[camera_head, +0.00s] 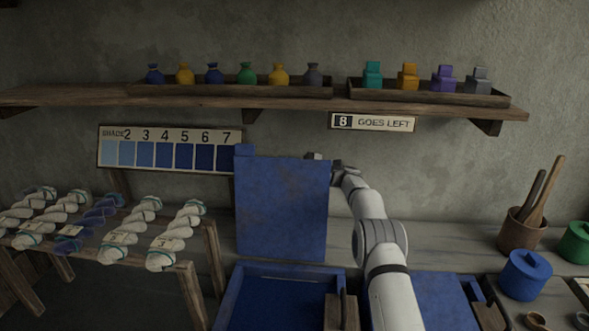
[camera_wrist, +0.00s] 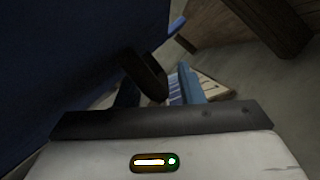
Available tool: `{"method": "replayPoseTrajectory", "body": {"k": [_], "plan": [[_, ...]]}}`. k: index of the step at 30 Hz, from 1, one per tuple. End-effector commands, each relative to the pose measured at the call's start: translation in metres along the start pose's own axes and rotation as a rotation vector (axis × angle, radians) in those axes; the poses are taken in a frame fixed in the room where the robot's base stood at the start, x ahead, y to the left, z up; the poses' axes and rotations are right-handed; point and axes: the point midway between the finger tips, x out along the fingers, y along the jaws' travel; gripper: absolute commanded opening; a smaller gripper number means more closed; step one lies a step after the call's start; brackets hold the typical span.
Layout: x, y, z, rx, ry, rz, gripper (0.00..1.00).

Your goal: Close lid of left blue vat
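The left blue vat (camera_head: 237,310) stands at the bottom centre of the head view. Its blue lid (camera_head: 283,215) stands upright at the vat's back edge, so the vat is open. My gripper (camera_head: 318,157) is at the lid's upper right corner, partly hidden behind it. In the wrist view the lid (camera_wrist: 60,60) fills the left side as a dark blue face, close to my gripper (camera_wrist: 160,90). The fingers look apart. A dark loop-like piece (camera_wrist: 145,72) shows near them; I cannot tell whether it touches them.
A second blue vat lid (camera_head: 440,300) lies flat at the right, beside my arm. Yarn skeins (camera_head: 120,232) lie on a rack at left. A shelf (camera_head: 230,97) with bottles runs above, with the shade chart (camera_head: 170,150) below it. A blue pot (camera_head: 526,275) stands at right.

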Motion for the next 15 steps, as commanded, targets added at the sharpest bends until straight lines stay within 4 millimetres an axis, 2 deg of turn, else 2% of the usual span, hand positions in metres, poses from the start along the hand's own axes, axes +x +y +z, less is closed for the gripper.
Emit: {"method": "replayPoseTrajectory", "body": {"k": [2,12,15], "plan": [[-0.0024,-0.0006,0.0004,-0.001,0.002,-0.002,0.33],[-0.0059,-0.0014,0.0009,-0.002,0.006,-0.005,0.05],[-0.0061,-0.0013,0.0008,-0.002,0.006,-0.005,0.0]]}}
